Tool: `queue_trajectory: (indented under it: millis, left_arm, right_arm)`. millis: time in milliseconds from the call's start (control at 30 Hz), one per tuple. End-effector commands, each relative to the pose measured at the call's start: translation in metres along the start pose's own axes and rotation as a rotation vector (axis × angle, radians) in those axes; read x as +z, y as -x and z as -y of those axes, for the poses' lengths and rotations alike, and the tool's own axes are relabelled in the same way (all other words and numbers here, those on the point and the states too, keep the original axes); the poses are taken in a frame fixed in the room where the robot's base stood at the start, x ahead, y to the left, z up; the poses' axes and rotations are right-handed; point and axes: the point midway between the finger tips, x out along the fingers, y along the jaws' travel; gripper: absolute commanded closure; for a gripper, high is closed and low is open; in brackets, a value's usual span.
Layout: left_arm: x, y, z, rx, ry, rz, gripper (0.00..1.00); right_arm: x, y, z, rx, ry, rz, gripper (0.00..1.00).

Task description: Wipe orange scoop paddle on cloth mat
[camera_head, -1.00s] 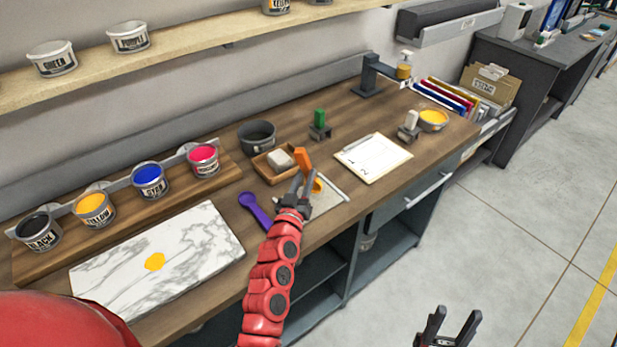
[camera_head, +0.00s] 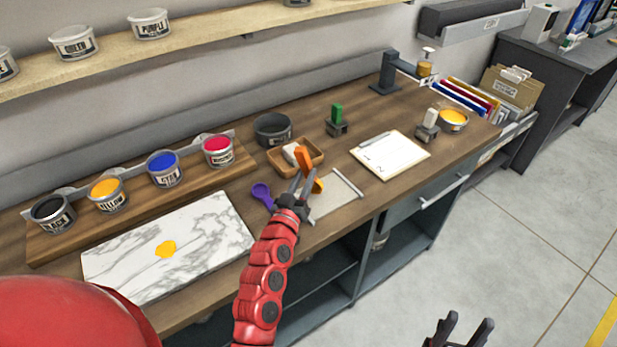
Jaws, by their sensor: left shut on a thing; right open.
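The orange scoop (camera_head: 303,158) stands roughly upright in my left gripper (camera_head: 298,184), which is shut on it. Its lower end, the paddle (camera_head: 318,186), shows yellow-orange beside the fingers, over the left part of the cloth mat (camera_head: 337,199). The mat is a pale grey sheet with a light bar along its right edge. I cannot tell whether the paddle touches it. My gripper hides part of the mat's left side. My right gripper (camera_head: 458,330) is open and empty at the bottom right, over the floor, away from the bench.
A purple scoop (camera_head: 262,194) lies just left of my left gripper. Behind are a wooden tray (camera_head: 316,152) with a white block and a dark pot (camera_head: 272,130). A marble slab (camera_head: 200,235) with a yellow blob lies left. Ink cans (camera_head: 165,170) line the back. A clipboard (camera_head: 405,158) lies right.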

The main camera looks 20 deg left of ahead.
Motion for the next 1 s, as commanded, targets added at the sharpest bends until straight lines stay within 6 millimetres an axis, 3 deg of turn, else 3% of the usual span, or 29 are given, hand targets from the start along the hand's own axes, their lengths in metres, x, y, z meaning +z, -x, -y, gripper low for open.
queue_trajectory:
  millis: [1000]
  left_arm:
    - [0.007, -0.042, -0.031, 0.002, 0.003, 0.001, 1.00]
  right_arm:
    - [-0.002, -0.012, -0.001, 0.000, 0.000, 0.000, 0.50]
